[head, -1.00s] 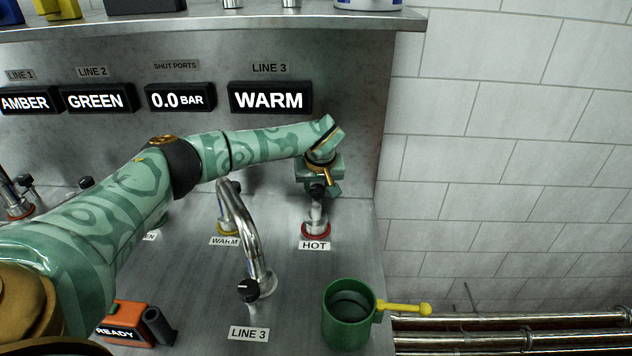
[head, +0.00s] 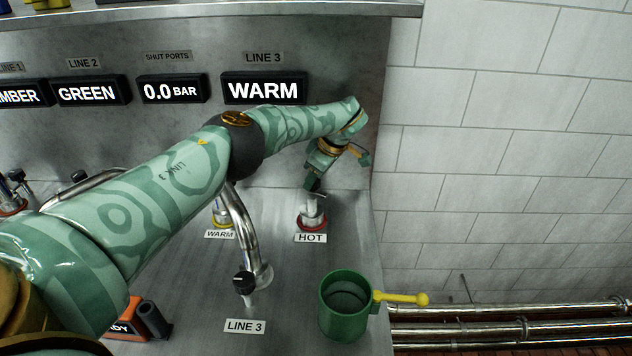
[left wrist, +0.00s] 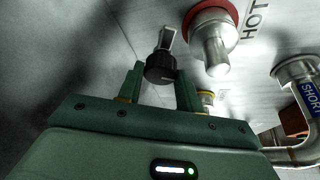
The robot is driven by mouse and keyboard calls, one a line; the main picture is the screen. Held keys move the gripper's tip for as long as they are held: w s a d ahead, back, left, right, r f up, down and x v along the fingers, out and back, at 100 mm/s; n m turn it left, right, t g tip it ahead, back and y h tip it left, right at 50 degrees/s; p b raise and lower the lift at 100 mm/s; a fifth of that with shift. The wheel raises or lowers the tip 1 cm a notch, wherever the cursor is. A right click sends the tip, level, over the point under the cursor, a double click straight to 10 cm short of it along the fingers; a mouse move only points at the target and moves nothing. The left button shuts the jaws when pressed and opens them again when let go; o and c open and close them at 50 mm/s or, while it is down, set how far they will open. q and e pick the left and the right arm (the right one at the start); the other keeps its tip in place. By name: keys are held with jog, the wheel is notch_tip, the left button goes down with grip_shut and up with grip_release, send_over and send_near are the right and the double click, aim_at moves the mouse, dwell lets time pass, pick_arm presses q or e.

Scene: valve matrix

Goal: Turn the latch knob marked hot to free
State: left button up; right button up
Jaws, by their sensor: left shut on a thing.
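The hot valve post (head: 311,211) is a short silver stub with a red ring, above the label HOT (head: 310,238). The post also shows in the left wrist view (left wrist: 216,50), just right of the knob. My left gripper (head: 314,181) reaches it from behind and above, tilted. In the left wrist view its fingers stand on both sides of a black ribbed knob (left wrist: 159,66) with a silver bar on it, and are shut on it. In the head view the fingers largely hide this knob. My right gripper is not in view.
A green mug (head: 344,308) with a yellow handle stands at the bench's right front. The curved LINE 3 spout (head: 240,222) and the warm valve (head: 222,216) stand left of the hot post. The LINE 3 display (head: 264,89) reads WARM.

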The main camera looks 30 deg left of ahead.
pick_arm(q)
jog(key=n+b, duration=0.1)
jog(key=b, duration=0.1)
jog(key=n+g+b, duration=0.1)
jog(key=n, duration=0.1)
jog(key=shift+w+f+b, duration=0.15)
jog(key=shift+f+b, duration=0.1)
jog(key=shift+b, duration=0.15)
jog(key=shift+r+n+g+b, duration=0.1)
jog(key=shift+n+g+b, duration=0.3)
jog(key=shift+n+b, duration=0.5)
jog(key=shift+r+n+b, duration=0.15)
jog(key=shift+n+b, duration=0.15)
jog(key=shift+b, duration=0.05)
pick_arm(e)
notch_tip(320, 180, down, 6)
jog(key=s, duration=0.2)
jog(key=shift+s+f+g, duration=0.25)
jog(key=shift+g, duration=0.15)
pick_arm(q)
jog(key=shift+h, duration=0.3)
jog(key=o, duration=1)
